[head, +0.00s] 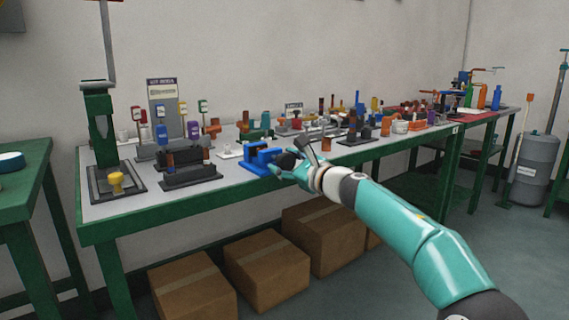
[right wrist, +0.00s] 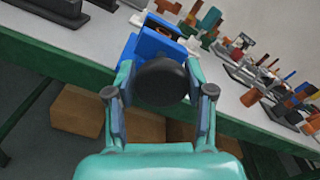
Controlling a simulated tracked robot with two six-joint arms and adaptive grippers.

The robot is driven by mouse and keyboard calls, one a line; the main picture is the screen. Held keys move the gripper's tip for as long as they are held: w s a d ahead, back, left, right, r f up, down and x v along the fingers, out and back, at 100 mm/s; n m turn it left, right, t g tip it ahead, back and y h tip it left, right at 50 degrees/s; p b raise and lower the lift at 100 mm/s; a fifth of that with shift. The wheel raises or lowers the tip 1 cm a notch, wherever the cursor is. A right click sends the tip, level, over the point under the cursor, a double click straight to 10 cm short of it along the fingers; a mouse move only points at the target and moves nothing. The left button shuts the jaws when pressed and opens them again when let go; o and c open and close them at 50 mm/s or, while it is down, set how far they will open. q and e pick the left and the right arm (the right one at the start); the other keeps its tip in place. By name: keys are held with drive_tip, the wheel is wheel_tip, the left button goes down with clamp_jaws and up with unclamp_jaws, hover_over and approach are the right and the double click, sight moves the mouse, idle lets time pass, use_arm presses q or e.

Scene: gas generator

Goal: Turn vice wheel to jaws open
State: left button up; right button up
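The blue vice (head: 258,160) stands at the front edge of the green-framed bench; it also shows in the right wrist view (right wrist: 158,45). Its round black wheel (right wrist: 161,82) faces my right gripper (right wrist: 160,75). The two fingers lie one on each side of the wheel, with narrow gaps seeming to remain. In the head view my right gripper (head: 292,166) is at the front of the vice and partly covers the wheel. The wheel hides part of the vice in the right wrist view. I cannot tell how far apart the jaws are. My left gripper is not in view.
The bench top (head: 215,200) carries many tools and fittings behind and beside the vice. A green press (head: 100,125) stands at its left end. Cardboard boxes (head: 265,270) sit on the floor below. A grey cylinder (head: 533,168) stands far right.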

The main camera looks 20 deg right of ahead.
drive_tip(key=o, duration=0.4)
drive_tip(key=shift+a+f, duration=0.15)
drive_tip(key=shift+f, duration=0.05)
drive_tip(key=shift+c, duration=0.2)
drive_tip(key=shift+r, duration=0.15)
drive_tip(key=v, duration=1.2)
drive_tip(key=shift+w, duration=0.1)
